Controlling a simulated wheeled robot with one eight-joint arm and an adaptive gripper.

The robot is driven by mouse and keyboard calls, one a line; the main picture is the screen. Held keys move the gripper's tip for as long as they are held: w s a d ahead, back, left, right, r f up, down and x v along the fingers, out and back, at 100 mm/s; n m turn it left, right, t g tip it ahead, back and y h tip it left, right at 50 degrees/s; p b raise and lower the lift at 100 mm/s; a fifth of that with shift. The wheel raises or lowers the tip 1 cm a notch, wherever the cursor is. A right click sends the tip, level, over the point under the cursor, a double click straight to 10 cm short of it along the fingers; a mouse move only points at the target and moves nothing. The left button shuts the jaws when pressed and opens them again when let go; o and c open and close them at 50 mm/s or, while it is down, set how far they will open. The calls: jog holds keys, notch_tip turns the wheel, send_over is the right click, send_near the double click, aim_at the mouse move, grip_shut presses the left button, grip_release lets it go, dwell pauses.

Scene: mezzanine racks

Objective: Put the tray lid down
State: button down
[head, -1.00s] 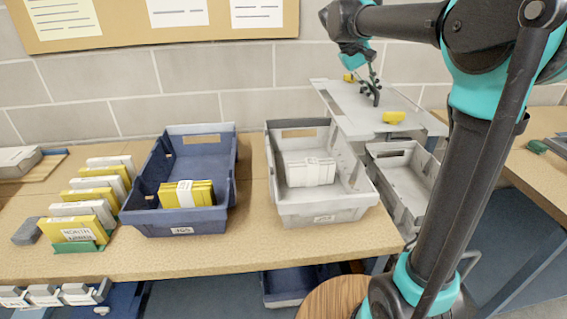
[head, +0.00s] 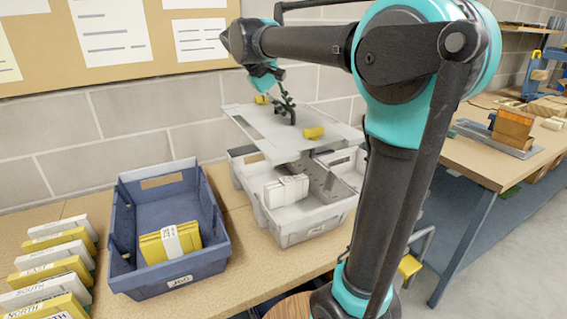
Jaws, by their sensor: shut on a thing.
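The tray lid (head: 285,137) is a flat light-grey panel with yellow pieces on it. My gripper (head: 287,112) is shut on the lid near its middle and holds it tilted in the air. In the picture the lid overlaps the back of the grey tray (head: 310,229), which holds a banded white bundle (head: 287,190). I cannot tell whether the lid touches the tray. A blue tray (head: 166,284) with a banded yellow bundle (head: 167,243) stands to the left.
Yellow and white card stacks (head: 52,262) stand at the left of the bench. Another bench (head: 480,150) at the right carries wooden blocks (head: 513,128) and a blue clamp. Bare bench top (head: 232,205) shows between the trays. A floor gap separates the benches.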

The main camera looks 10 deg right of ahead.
aim_at(264, 125)
notch_tip(264, 125, down, 16)
jog(key=shift+r, duration=0.25)
jog(key=shift+f, duration=0.6)
jog(key=c, duration=1.6)
grip_release()
jog(key=shift+o, duration=0.2)
jog(key=v, duration=1.3)
jog(key=shift+w+d+r, duration=0.2)
jog(key=shift+d, duration=0.05)
